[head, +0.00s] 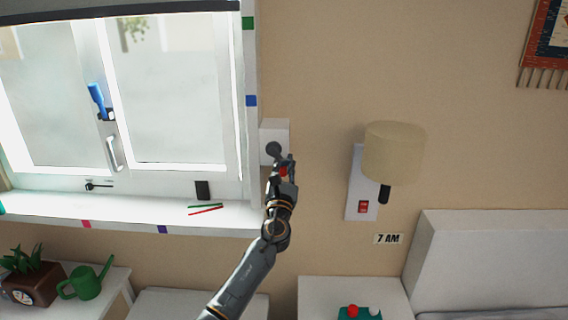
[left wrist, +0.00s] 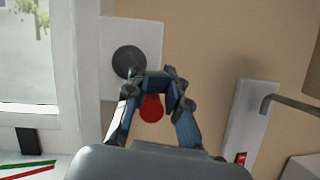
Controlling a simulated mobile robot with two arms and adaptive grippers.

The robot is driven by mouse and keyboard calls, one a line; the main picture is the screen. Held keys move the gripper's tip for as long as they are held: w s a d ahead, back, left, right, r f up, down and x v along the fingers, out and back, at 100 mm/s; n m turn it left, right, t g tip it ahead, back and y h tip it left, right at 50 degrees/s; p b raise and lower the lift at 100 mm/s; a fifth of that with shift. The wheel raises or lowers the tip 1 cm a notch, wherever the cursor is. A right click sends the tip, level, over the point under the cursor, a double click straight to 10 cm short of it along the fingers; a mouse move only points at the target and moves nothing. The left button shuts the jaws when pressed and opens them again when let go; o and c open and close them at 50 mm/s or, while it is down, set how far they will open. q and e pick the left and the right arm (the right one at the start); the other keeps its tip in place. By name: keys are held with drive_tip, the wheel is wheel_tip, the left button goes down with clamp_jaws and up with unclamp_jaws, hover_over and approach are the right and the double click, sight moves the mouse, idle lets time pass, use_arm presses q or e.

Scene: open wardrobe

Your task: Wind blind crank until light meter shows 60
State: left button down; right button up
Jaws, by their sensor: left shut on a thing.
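The blind crank is on a white box (head: 267,130) on the wall just right of the window. It has a dark round hub (head: 273,149) and a red knob (head: 284,171). In the left wrist view, the hub (left wrist: 129,62) sits up and left of the red knob (left wrist: 152,108). My left gripper (head: 286,165) is shut on the red knob, which shows between its fingers (left wrist: 158,88). The dark lower edge of the blind (head: 120,12) crosses the window top. A small black box (head: 203,190) stands on the sill; I cannot tell whether it is the light meter, and no reading shows.
A green and a red stick (head: 206,210) lie on the sill (head: 150,208). A wall lamp (head: 394,150) with a red switch (head: 363,206) is right of the crank. A watering can (head: 86,282) and plant stand lower left. The wall between crank and lamp is clear.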

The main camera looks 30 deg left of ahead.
use_arm(q)
drive_tip(key=shift+w+d+f, duration=0.15)
drive_tip(key=shift+d+f, duration=0.25)
drive_tip(key=shift+f, duration=0.15)
drive_tip(key=c, duration=1.4)
unclamp_jaws()
drive_tip(key=shift+d, duration=0.1)
drive_tip(key=shift+c, duration=0.2)
drive_tip(key=o, duration=0.3)
drive_tip(key=shift+w+d, duration=0.15)
drive_tip(key=shift+w, duration=0.05)
drive_tip(key=shift+r, duration=0.1)
drive_tip(key=shift+s+a+r, duration=0.1)
drive_tip(key=shift+a+r, duration=0.05)
drive_tip(key=shift+a, duration=0.1)
drive_tip(key=v, duration=1.2)
